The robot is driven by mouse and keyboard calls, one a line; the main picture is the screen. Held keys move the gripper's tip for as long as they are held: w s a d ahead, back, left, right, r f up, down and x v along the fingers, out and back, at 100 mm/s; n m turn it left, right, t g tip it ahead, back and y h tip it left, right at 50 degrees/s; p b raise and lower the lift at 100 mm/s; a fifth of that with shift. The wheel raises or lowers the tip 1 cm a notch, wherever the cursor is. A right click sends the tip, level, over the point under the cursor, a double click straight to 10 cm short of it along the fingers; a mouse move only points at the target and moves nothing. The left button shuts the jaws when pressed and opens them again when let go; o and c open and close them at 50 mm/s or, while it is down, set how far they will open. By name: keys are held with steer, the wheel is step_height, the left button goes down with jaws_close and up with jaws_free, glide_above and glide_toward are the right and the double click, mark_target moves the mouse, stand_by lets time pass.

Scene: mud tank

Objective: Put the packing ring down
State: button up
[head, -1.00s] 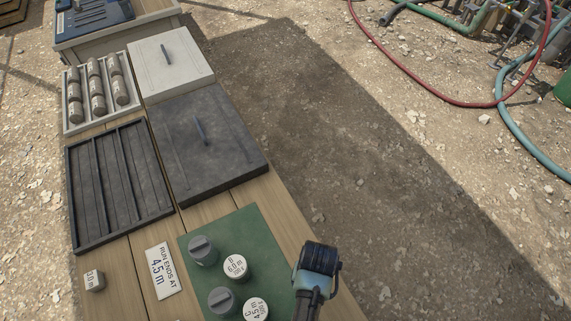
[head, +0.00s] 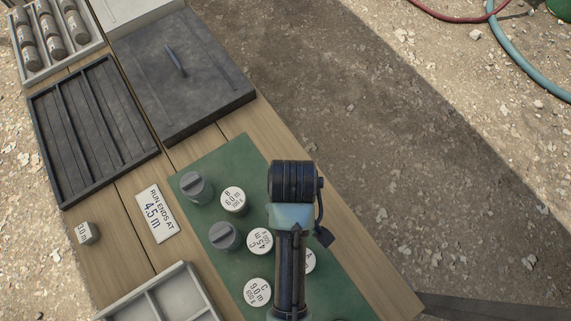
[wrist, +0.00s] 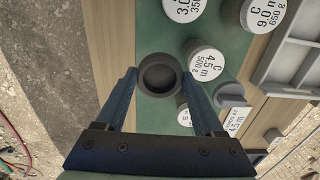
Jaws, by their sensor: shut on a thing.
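The packing ring (wrist: 160,75) shows in the wrist view as a dark round ring with a dark, hollow-looking middle. My gripper (wrist: 161,80) is shut on it, with one blue finger on each side. The green mat (head: 245,155) lies behind the ring in the wrist view; I cannot tell whether the ring touches it. In the head view, my own arm hides both my gripper and the ring.
White-topped canisters (head: 232,199) and grey knobbed pieces (head: 196,186) crowd the mat's left side. A pale divided tray (head: 172,300) stands at bottom left, near the "RUN ENDS AT 4.5 m" sign (head: 157,211). A dark slatted tray (head: 95,125) and lidded box (head: 185,80) lie beyond.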

step_height(320, 180, down, 14)
steer(key=shift+r+b, duration=0.1)
steer(key=shift+b, duration=0.55)
steer(key=o, duration=1)
steer(key=shift+f, duration=0.2)
steer(key=shift+o, duration=0.2)
